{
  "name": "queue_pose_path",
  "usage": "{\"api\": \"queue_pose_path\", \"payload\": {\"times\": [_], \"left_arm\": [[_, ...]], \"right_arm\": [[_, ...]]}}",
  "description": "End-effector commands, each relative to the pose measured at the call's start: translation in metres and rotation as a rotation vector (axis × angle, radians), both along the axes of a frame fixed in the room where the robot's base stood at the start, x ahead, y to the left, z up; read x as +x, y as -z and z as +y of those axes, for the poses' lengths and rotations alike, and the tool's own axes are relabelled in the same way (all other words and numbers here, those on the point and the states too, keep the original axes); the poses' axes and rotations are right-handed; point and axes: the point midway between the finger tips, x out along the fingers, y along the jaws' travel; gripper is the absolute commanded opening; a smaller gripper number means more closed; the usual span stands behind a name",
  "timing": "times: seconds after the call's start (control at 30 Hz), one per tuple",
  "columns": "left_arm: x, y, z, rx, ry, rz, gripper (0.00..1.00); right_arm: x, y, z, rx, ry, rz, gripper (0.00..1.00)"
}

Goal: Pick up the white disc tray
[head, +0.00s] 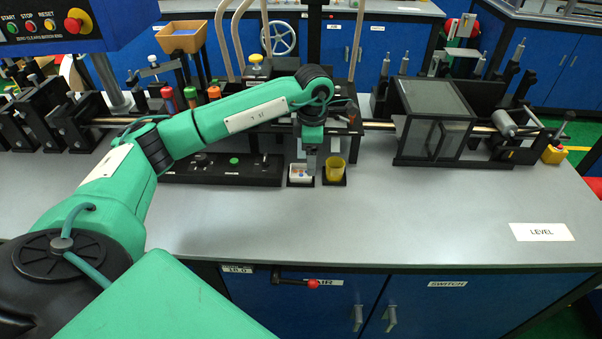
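The small white disc tray (300,180) sits on a dark base on the grey bench, near the middle of the head view. Small coloured bits show inside it. My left gripper (311,162) points down at the tray's right rear side and overlaps its edge in the picture. I cannot tell whether its fingers touch the tray, or whether they are open or shut. My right gripper is not in view.
A yellow cup (334,173) stands close on the tray's right. A black control panel (222,170) lies to its left, and a clear-sided box (437,120) stands to the right. The front of the grey bench (400,220) is clear around the LEVEL label (541,232).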

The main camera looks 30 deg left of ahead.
Motion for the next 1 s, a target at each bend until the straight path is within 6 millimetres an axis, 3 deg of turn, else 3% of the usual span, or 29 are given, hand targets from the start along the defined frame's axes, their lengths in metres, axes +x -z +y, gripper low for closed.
{"api": "queue_pose_path", "payload": {"times": [0.3, 0.57, 0.8, 1.0], "left_arm": [[-0.001, 0.043, 0.0, -0.002, 0.001, 0.003, 0.76], [0.0, 0.046, 0.0, -0.001, 0.001, 0.001, 0.76], [0.0, 0.045, 0.0, -0.001, 0.001, 0.001, 0.29], [0.0, 0.045, 0.0, -0.001, 0.001, 0.001, 0.28]], "right_arm": [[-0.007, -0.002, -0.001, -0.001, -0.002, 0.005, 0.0], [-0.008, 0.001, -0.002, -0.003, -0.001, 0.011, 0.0], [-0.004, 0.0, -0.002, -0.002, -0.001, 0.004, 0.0], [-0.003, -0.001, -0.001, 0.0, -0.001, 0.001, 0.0]]}}
